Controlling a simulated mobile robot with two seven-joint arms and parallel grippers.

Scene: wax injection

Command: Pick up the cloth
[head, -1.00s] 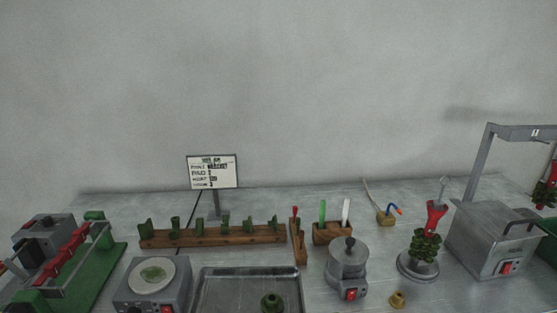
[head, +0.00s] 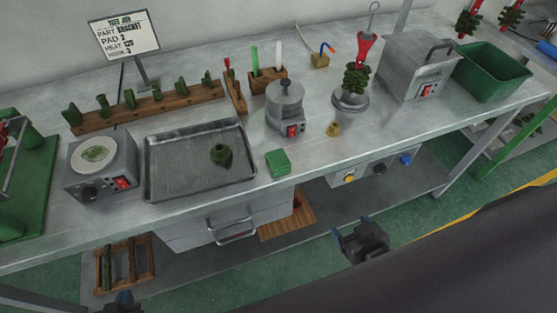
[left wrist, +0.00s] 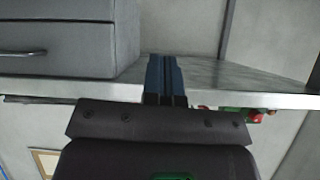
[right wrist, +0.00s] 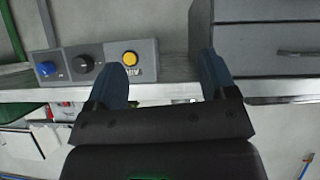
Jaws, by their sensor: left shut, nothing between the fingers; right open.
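A small green square (head: 278,162), which looks like a folded cloth, lies flat near the bench's front edge, right of the metal tray. Neither wrist view shows it. My right gripper (head: 352,227) is open and empty, in front of and below the bench edge, to the right of the green square; its spread blue fingers also show in the right wrist view (right wrist: 163,72). My left gripper (head: 123,299) is only partly in view at the bottom edge, well apart from the square. In the left wrist view its fingers (left wrist: 165,72) are shut with nothing between them.
The metal tray (head: 160,190) holds a green piece. A grey pot (head: 286,110), a small brass piece (head: 333,129) and a hot plate (head: 101,165) stand on the bench. Below the edge are drawers (head: 190,232) and a button panel (head: 370,170).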

